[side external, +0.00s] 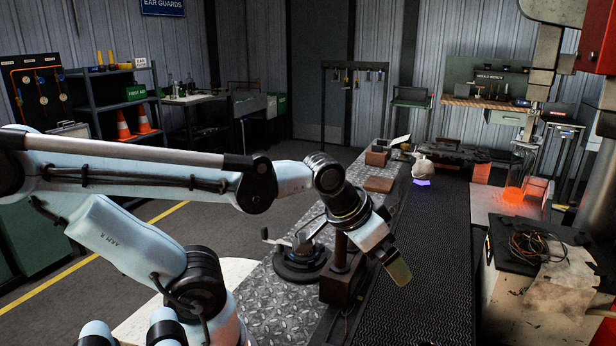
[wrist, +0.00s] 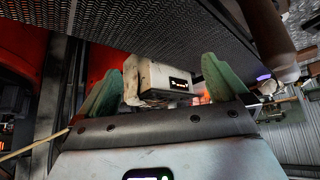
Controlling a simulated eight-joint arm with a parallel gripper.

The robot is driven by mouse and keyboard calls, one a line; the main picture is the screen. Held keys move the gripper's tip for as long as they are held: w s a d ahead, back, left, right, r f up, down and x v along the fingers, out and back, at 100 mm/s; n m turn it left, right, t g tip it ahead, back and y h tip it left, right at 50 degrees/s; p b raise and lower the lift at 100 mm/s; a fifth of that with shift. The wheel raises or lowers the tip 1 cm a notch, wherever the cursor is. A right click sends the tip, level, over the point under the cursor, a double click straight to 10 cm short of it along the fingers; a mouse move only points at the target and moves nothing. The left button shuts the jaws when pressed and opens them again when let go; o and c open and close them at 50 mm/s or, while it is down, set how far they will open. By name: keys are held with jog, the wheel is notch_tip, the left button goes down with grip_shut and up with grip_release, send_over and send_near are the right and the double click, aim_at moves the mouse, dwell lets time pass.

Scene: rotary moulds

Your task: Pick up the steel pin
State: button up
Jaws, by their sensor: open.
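I cannot pick out the steel pin with certainty in either view. In the side external view my gripper (side external: 398,268) hangs tilted down over the dark ribbed belt (side external: 428,290), with nothing seen in it. In the wrist view the two green fingers of my gripper (wrist: 162,68) stand wide apart. A pale box with a small lit display (wrist: 155,78) shows beyond the gap. A dark brown block with an upright post (side external: 341,280) stands just left of the gripper, on the bench edge.
A cloth-like pale bundle (side external: 423,170) and brown blocks (side external: 378,185) lie farther back near the belt. A glowing orange vessel (side external: 525,193) stands at the right. A table with a coil of dark cable (side external: 540,242) is at the right front. The near belt is clear.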

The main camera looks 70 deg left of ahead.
jog(key=shift+s+d+f, duration=0.2)
jog(key=shift+d+f, duration=0.1)
jog(key=shift+f, duration=0.1)
jog(key=shift+c, duration=0.8)
jog(key=shift+f, duration=0.1)
jog(key=c, duration=0.7)
jog(key=shift+o, duration=0.2)
jog(key=w+a+r+n+g, duration=0.1)
jog(key=a+r+g, duration=0.1)
jog(key=a, duration=0.3)
jog(key=w+a+r+n+g, duration=0.1)
jog(key=a+r+g, duration=0.1)
jog(key=a+r, duration=0.2)
jog(key=w+a+r+n+g, duration=0.1)
jog(key=w+a+r+g, duration=0.1)
jog(key=a+r, duration=0.2)
jog(key=shift+a+g, duration=0.4)
jog(key=shift+a, duration=1.3)
jog(key=shift+s+f, duration=0.15)
jog(key=shift+f, duration=5.85)
